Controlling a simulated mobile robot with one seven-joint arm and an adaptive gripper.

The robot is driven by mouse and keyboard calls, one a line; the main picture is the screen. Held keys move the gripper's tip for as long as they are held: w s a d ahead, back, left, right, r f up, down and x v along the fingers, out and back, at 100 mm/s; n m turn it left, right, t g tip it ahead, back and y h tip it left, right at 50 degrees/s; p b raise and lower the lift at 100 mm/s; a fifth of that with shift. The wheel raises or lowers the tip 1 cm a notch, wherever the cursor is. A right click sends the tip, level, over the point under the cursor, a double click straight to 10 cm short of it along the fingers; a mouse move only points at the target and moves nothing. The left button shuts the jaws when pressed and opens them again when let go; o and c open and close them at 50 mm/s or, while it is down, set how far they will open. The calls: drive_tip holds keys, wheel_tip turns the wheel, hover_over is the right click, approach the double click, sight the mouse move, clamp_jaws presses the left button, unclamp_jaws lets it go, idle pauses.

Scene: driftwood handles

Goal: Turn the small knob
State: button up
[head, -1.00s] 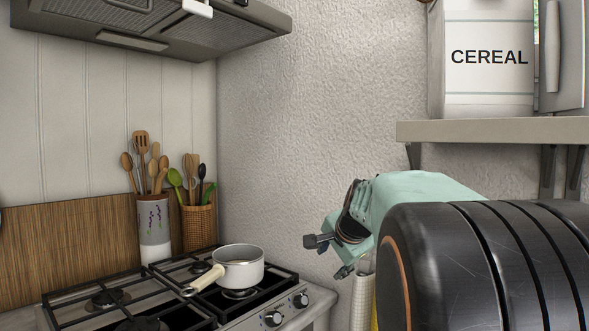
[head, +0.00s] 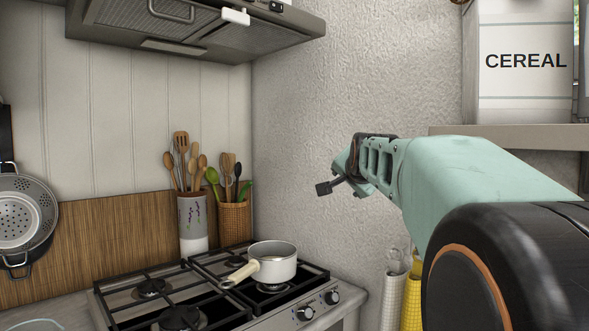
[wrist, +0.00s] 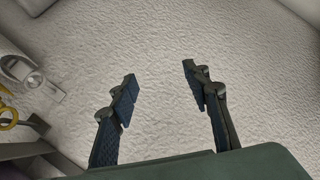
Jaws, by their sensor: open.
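Two small dark round knobs, one (head: 332,297) to the right of the other (head: 304,313), sit on the front of the gas stove (head: 240,321). A small dark round part (head: 277,6) also shows on the hood's upper front, cut by the picture edge; I cannot tell which knob is meant. My gripper (head: 324,188) is in the air in front of the textured wall, above and right of the stove, touching nothing. In the wrist view my gripper (wrist: 160,78) has its two fingers apart, with only bare wall between them.
A white saucepan (head: 272,263) stands on the stove, its handle pointing left. Utensil holders (head: 193,225) stand behind it. The range hood (head: 200,40) hangs above. A shelf (head: 480,131) with a cereal box (head: 520,85) is at right. White and yellow hanging items (head: 412,300) are below my arm.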

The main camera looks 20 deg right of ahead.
drive_tip(key=shift+a+r+t, duration=0.2)
drive_tip(key=shift+r, duration=0.5)
drive_tip(key=shift+a+r+t, duration=0.2)
drive_tip(key=shift+r, duration=0.5)
